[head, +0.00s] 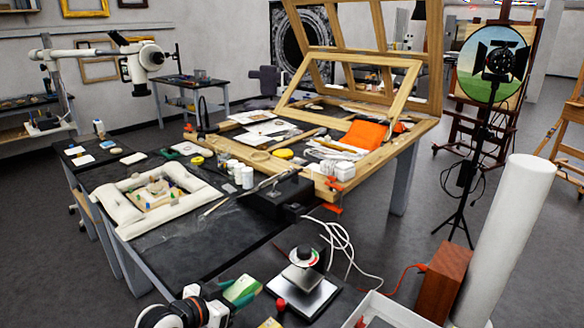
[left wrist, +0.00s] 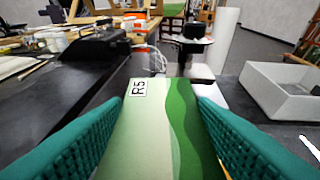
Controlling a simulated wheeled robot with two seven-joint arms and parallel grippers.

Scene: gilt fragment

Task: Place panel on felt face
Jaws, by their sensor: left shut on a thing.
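My left gripper (head: 241,291) is at the bottom of the head view, over the dark near bench. Its teal ribbed fingers are shut on a panel (head: 243,287), one finger on each side. In the left wrist view the panel (left wrist: 158,135) is pale and darker green with wavy bands and an "R5" label. A stand with a dark knob (head: 303,256), a grey block and a pale base plate (head: 318,296) is just right of the gripper. The panel is apart from it. I cannot tell which surface is the felt face. My right gripper is not in view.
A white open tray (head: 392,310) is at the lower right, near a reddish-brown block (head: 444,280) and a tall white roll (head: 508,235). A black box (head: 277,196) and white cable (head: 335,240) are behind the stand. A cream padded frame (head: 158,196) is at left.

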